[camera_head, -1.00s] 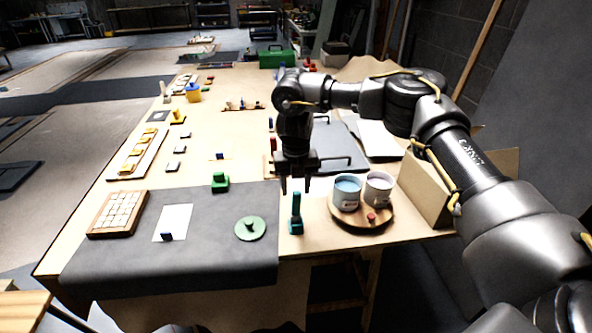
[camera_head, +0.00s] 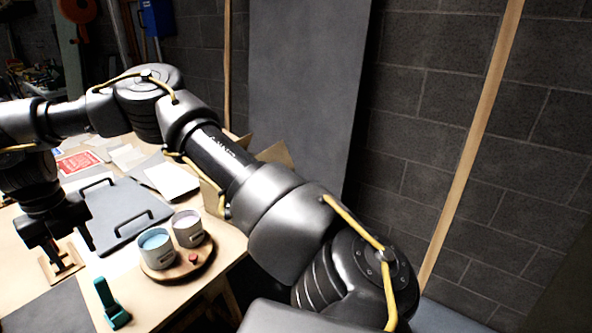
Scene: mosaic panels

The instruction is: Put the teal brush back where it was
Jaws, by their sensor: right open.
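The teal brush (camera_head: 112,305) stands upright on the table near its front edge, left of the round wooden tray. My right gripper (camera_head: 72,257) hangs above the table, farther back and left of the brush, with its fingers apart and empty. It does not touch the brush. My left gripper is out of view.
The round wooden tray (camera_head: 172,274) holds a teal-filled cup (camera_head: 158,250), a pale-filled cup (camera_head: 188,230) and a small red-topped piece. A grey board with handles (camera_head: 112,212) lies behind. A grey mat (camera_head: 55,312) lies left of the brush. A grey panel (camera_head: 305,95) leans on the wall.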

